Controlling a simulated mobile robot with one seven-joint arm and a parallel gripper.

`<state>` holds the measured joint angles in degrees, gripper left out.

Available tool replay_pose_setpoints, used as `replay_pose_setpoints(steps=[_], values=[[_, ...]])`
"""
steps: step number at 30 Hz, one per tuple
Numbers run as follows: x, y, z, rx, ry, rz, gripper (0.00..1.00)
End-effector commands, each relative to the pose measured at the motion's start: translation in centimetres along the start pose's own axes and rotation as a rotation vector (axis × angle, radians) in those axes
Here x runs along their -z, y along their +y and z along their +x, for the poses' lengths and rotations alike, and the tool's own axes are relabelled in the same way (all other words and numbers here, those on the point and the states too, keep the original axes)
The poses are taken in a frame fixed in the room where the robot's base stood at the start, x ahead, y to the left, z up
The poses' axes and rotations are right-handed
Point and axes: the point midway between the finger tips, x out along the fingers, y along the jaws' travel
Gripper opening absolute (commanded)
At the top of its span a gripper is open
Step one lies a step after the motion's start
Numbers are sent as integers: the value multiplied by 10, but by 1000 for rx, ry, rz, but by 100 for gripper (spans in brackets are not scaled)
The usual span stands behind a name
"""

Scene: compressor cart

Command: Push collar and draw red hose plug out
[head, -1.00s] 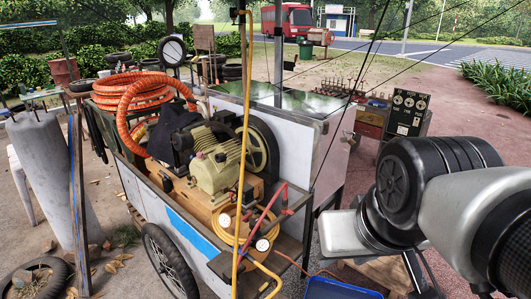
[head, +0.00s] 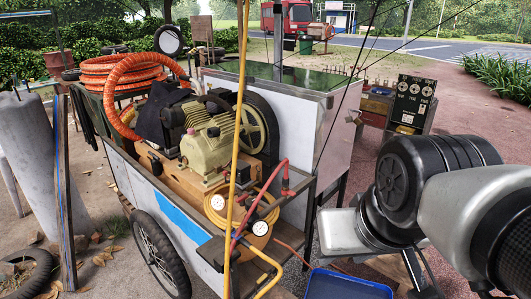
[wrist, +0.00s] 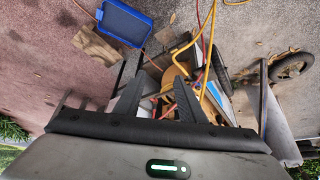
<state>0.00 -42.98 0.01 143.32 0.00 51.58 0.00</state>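The red hose (head: 268,202) curves at the near right end of the compressor cart. The plug and collar are too small to tell apart. In the wrist view the red hose (wrist: 211,38) runs beside yellow hoses, beyond the fingers. My gripper (wrist: 156,92) is open in the wrist view, with two dark fingers apart and nothing held. In the head view my arm is at the right, clear of the cart, and the fingertips cannot be seen.
A yellow upright hose (head: 239,130) passes in front of the cart (head: 190,232). Two gauges and a coiled yellow hose sit near the red hose. A blue tray (head: 345,286) lies low at the front, also seen in the wrist view (wrist: 124,22). A black control panel (head: 411,101) stands behind right.

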Motion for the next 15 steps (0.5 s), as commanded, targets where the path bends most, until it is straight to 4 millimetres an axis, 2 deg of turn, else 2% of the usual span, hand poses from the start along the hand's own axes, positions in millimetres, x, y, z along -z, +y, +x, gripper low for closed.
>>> replay_pose_setpoints(steps=[1, 12, 13, 15], values=[[-3, 0, 6, 0, 1, 0, 36], [-1, 0, 2, 0, 2, 0, 36], [-1, 0, 2, 0, 2, 0, 35], [-1, 0, 2, 0, 2, 0, 23]])
